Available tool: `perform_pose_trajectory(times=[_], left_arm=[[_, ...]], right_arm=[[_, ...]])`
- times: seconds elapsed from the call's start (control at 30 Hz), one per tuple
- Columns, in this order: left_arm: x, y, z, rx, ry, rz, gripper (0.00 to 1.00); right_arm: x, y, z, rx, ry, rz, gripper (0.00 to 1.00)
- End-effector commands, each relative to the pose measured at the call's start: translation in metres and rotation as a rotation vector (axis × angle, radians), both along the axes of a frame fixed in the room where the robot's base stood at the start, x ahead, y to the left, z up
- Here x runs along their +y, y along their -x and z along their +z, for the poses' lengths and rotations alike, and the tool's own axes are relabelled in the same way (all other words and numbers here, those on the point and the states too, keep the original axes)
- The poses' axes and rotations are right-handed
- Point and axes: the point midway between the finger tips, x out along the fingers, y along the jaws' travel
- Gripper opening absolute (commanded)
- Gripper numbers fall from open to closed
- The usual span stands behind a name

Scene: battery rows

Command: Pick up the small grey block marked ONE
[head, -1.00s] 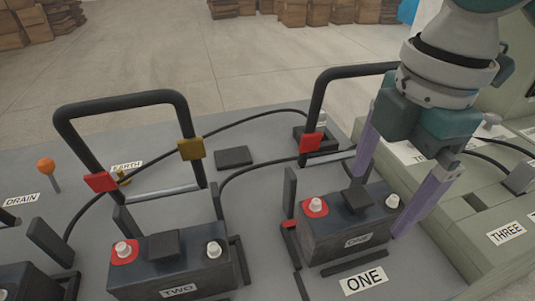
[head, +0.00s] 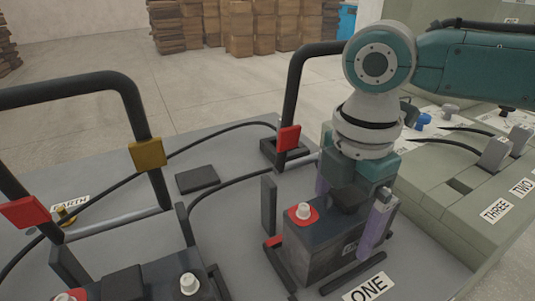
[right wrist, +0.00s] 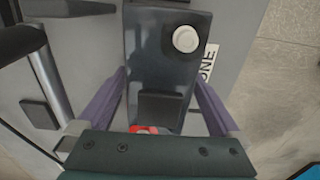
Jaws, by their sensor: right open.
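The block marked ONE is a dark grey battery (head: 312,252) with a raised black block on top. It has a white terminal in a red collar and sits behind the white ONE label (head: 369,287). My right gripper (head: 345,222) is low over it from above, open, with one purple finger on each side. The near finger covers part of the front face and its marking; the far finger is mostly hidden. In the right wrist view the battery (right wrist: 150,55) lies between the two open fingers, with a narrow gap visible beside them. My left gripper is not in view.
Low black brackets (head: 268,205) stand around the battery. A tall black handle (head: 292,95) with a red clip (head: 288,138) rises behind it. Another battery (head: 150,285) is at front left. A green-grey raised console (head: 440,215) lies close on the right.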

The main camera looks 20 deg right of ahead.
Motion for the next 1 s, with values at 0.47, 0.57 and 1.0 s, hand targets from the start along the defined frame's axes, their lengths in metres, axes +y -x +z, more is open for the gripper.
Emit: perform_pose_trajectory(times=[0.47, 0.57, 1.0], left_arm=[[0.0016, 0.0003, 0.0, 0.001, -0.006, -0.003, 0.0], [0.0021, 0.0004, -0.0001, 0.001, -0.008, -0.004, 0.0], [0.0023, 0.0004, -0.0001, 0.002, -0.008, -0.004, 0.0]], right_arm=[[0.0, 0.0, 0.0007, 0.0, 0.0, 0.0, 0.62], [0.0001, 0.0001, 0.0007, 0.0, 0.0, 0.0, 0.51], [0.0001, 0.0001, 0.0009, 0.0, 0.0, 0.0, 0.01]])
